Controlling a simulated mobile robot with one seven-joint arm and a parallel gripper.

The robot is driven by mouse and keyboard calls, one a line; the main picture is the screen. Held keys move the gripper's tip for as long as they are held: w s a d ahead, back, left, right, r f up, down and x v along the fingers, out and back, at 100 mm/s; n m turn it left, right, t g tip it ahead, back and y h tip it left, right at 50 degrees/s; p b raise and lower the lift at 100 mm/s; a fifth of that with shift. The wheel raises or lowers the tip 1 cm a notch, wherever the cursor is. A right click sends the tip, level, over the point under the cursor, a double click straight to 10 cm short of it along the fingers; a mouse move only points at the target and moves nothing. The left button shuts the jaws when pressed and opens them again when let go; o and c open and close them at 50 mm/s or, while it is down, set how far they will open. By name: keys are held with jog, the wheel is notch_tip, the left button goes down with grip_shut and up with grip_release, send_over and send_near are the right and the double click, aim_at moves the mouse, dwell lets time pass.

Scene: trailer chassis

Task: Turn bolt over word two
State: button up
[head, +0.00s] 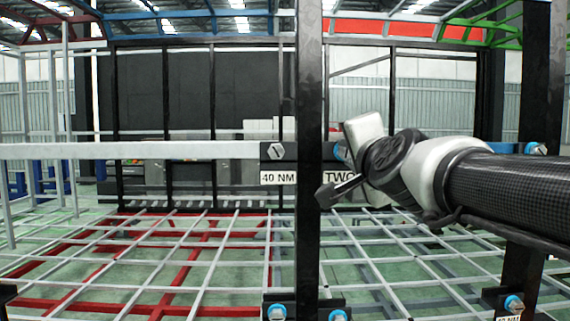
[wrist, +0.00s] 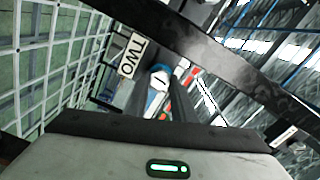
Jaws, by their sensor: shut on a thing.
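The bolt over the word TWO has a blue collar and a pale head; it shows in the wrist view (wrist: 158,78) and partly in the head view (head: 341,151). The TWO label (head: 341,175) sits just below it, and in the wrist view (wrist: 132,55) it appears turned on its side. My gripper (wrist: 165,92) is shut on the bolt, its dark fingers reaching to the bolt head. In the head view my white hand (head: 364,131) covers the right side of the bolt, and the fingertips are hard to make out.
A black upright post (head: 309,120) stands just left of the bolt. More blue-collared bolts (head: 277,312) sit lower down. A grey and red bar grid (head: 190,250) spreads below.

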jog(key=m, duration=0.2)
jog(key=m+b, duration=0.1)
jog(key=m, duration=0.3)
jog(key=shift+f+b, duration=0.3)
jog(key=m, duration=0.4)
jog(key=shift+f, duration=0.1)
jog(key=m, duration=0.3)
jog(key=shift+a+m, duration=0.1)
jog(key=shift+m, duration=0.3)
jog(key=m, duration=0.7)
jog(key=shift+a+b, duration=0.1)
jog(key=shift+b, duration=0.25)
jog(key=m, duration=0.3)
jog(key=shift+m, duration=0.3)
jog(key=shift+m+b, duration=0.3)
jog(key=shift+m, duration=1.3)
jog(key=o, duration=1.1)
jog(key=shift+s, duration=0.1)
jog(key=shift+c, duration=0.2)
